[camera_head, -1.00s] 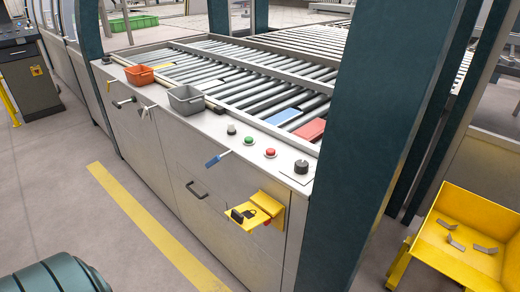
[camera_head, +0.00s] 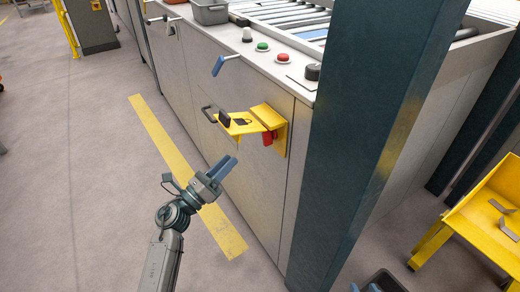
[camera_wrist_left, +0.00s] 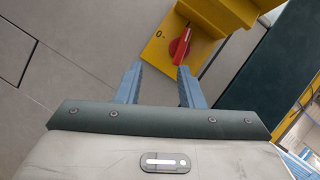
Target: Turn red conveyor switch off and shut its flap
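The red conveyor switch (camera_head: 268,138) sits on a yellow mount on the machine's front panel, below the yellow flap (camera_head: 240,124). The flap is open and sticks out from the panel, with a black piece standing on it. In the left wrist view the red switch knob (camera_wrist_left: 180,44) stands nearly upright, with a "0" mark to its left; its handle does not point at that mark. My left gripper (camera_head: 222,168) is open and empty, below and in front of the switch, apart from it. Its open fingers (camera_wrist_left: 158,72) point towards the knob. My right gripper (camera_head: 364,287) barely shows at the bottom edge, apparently with separated tips.
A thick teal post (camera_head: 370,120) stands right of the switch. Green and red buttons (camera_head: 282,57) are on top. A yellow bin (camera_head: 490,225) stands at the right.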

